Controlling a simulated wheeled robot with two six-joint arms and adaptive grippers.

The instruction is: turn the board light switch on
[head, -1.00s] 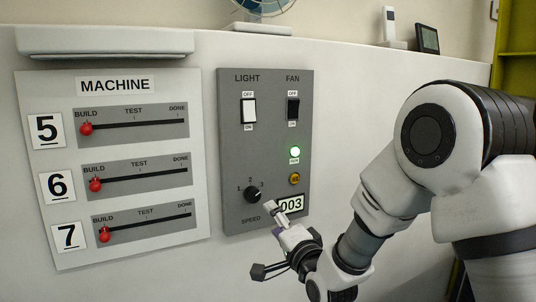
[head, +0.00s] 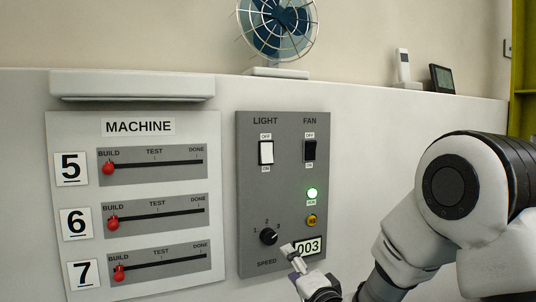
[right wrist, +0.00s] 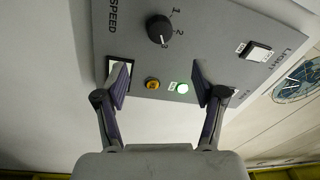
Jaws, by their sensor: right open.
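The light switch (head: 266,153) is a white rocker in a black frame under the word LIGHT, at the upper left of the grey control board (head: 250,210). Its label OFF is above and ON below. It also shows in the right wrist view (right wrist: 256,51), at the upper right. My right gripper (head: 289,256) is at the board's lower edge, well below the switch, partly cut off by the picture's bottom. In the right wrist view its two fingers (right wrist: 161,75) are spread apart with nothing between them. My left gripper is not in view.
The board also has a black fan switch (head: 310,150), a lit green light (head: 312,193), an amber button (head: 312,220), a speed knob (head: 268,236) and a 003 label (head: 309,246). The machine panel (head: 138,234) with red sliders is to the left. A fan (head: 277,28) stands above.

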